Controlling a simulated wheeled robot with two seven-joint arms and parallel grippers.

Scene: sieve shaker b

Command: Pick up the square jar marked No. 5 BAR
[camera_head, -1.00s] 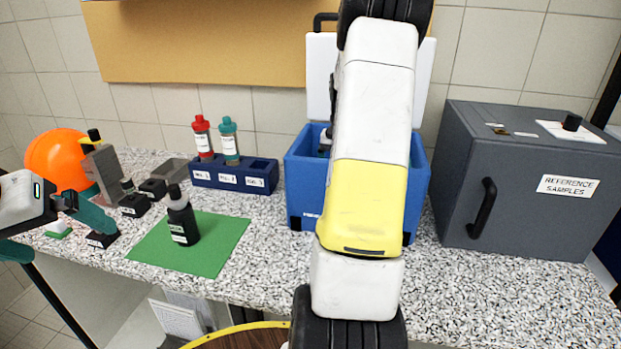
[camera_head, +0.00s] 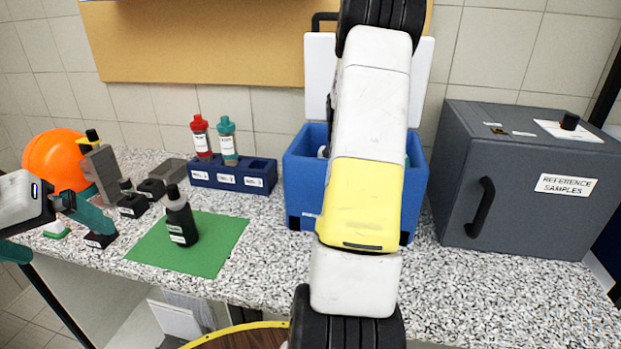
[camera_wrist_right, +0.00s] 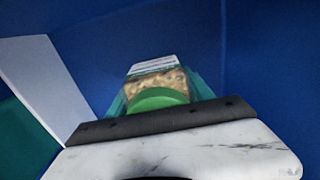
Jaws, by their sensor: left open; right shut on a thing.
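In the right wrist view, a jar (camera_wrist_right: 157,81) with a green lid, beige grainy contents and a white label sits between the teal fingers of my right gripper (camera_wrist_right: 160,95). The gripper is shut on it; the label is too blurred to read. Blue walls surround it. In the head view my right arm reaches into the blue box (camera_head: 300,190) and hides the jar and most of the gripper. My left gripper (camera_head: 100,206) is open at the left of the bench, near small dark labelled blocks, holding nothing that I can make out.
A black bottle (camera_head: 181,220) stands on a green mat (camera_head: 222,237). A blue rack (camera_head: 232,178) holds a red-capped and a teal-capped bottle. An orange ball-like object (camera_head: 52,160) is at the far left. A grey cabinet (camera_head: 510,215) stands right; the bench before it is clear.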

